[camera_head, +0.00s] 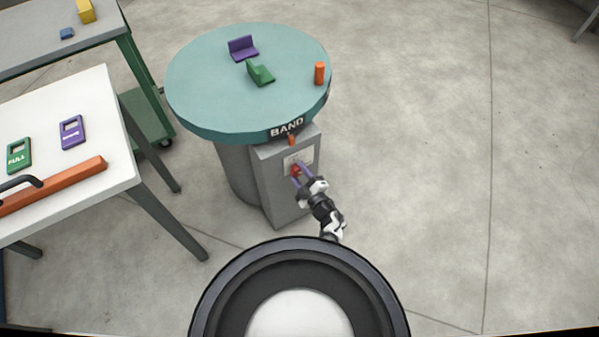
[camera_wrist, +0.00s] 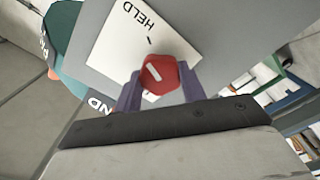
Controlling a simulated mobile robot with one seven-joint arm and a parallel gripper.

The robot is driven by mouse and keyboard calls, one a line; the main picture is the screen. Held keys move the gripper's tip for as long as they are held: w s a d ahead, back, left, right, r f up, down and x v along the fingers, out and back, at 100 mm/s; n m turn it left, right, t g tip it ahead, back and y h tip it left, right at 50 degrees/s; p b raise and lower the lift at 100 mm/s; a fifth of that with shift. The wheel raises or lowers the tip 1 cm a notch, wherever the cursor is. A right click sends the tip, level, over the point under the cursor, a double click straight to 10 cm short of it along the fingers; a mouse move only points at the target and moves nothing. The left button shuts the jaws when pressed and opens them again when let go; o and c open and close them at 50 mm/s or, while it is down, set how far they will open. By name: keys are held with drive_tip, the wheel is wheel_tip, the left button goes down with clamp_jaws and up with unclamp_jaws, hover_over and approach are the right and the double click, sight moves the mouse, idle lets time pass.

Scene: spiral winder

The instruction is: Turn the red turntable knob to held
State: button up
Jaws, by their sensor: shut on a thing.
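The red knob (camera_wrist: 163,76) sits on a white plate (camera_wrist: 118,50) on the grey cabinet front. The word HELD and a short dark tick mark show on the plate, near the knob. The knob carries a white pointer line; I cannot tell whether it lines up with the tick. My gripper (camera_wrist: 160,88) has its purple fingers on both sides of the knob, shut on it. In the head view the gripper (camera_head: 298,176) reaches the knob (camera_head: 296,170) on the cabinet below the teal turntable (camera_head: 200,95). The fingers partly hide the plate there.
On the turntable stand a purple bracket (camera_head: 243,48), a green bracket (camera_head: 260,74) and an orange cylinder (camera_head: 319,73). A white table (camera_head: 75,105) with tags and an orange bar stands at left. The floor at right is clear.

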drive_tip(key=shift+m, duration=1.1)
drive_tip(key=o, duration=1)
drive_tip(key=shift+c, duration=0.2)
drive_tip(key=v, duration=1.4)
drive_tip(key=shift+b, duration=0.45)
